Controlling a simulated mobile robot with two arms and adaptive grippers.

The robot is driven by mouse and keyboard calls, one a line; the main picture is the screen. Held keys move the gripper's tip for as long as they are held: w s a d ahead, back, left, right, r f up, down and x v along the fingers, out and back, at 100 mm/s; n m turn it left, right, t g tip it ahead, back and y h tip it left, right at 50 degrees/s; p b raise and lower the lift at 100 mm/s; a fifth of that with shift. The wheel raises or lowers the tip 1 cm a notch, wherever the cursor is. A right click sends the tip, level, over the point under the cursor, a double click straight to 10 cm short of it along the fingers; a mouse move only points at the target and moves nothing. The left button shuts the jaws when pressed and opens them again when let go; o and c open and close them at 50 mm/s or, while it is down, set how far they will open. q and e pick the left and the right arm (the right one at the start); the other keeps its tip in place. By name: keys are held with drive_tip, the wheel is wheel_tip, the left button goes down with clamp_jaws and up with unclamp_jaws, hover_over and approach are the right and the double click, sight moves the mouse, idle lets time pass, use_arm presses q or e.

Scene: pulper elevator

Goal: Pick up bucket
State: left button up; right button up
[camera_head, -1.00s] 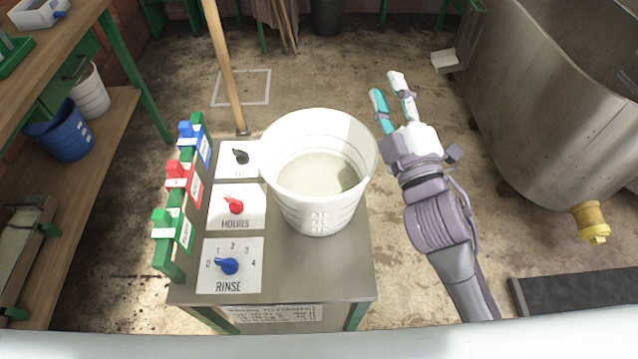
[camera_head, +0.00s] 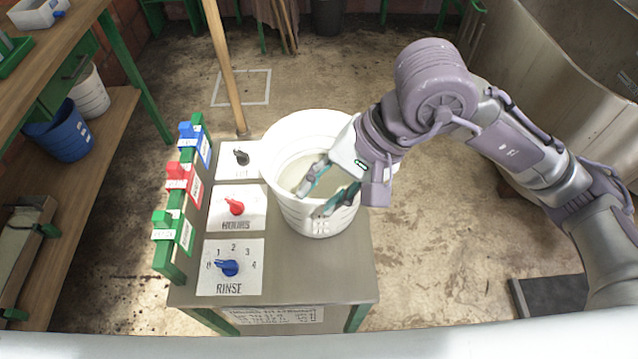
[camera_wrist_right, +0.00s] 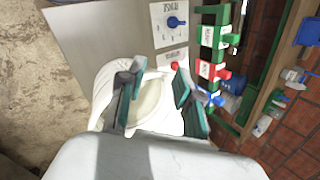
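The white bucket (camera_head: 285,140) stands upright on the grey-topped stand (camera_head: 310,275), with pale contents inside. My right gripper (camera_head: 315,199) reaches in from the right and hangs over the bucket's front right rim, fingers apart. One finger shows over the bucket's inside; the other shows in front of its near wall. I cannot tell whether either touches it. The right wrist view shows the bucket (camera_wrist_right: 150,98) between the two spread fingers (camera_wrist_right: 160,103). The gripper and forearm hide part of the right rim. My left gripper is not in view.
A panel with HOURS and RINSE knobs (camera_head: 229,267) and a rack of coloured switches (camera_head: 178,205) lie left of the bucket. A wooden pole (camera_head: 225,70) rises behind it. A large metal tank (camera_head: 540,60) stands at right.

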drive_tip(key=w+d+t+h, duration=0.3)
drive_tip(key=w+d+h, duration=0.25)
drive_tip(key=d, duration=0.35)
drive_tip(key=shift+n, duration=0.4)
drive_tip(key=x, duration=0.6)
drive_tip(key=shift+w+d+f, duration=0.15)
drive_tip(key=shift+w+f, duration=0.05)
drive_tip(key=shift+w, duration=0.2)
drive_tip(key=x, duration=0.2)
drive_tip(key=p+x, duration=0.1)
drive_tip(key=x, duration=0.3)
drive_tip(key=shift+w+f+p, duration=0.15)
drive_tip(key=shift+w+p, duration=0.2)
drive_tip(key=shift+w, duration=0.05)
clamp_jaws()
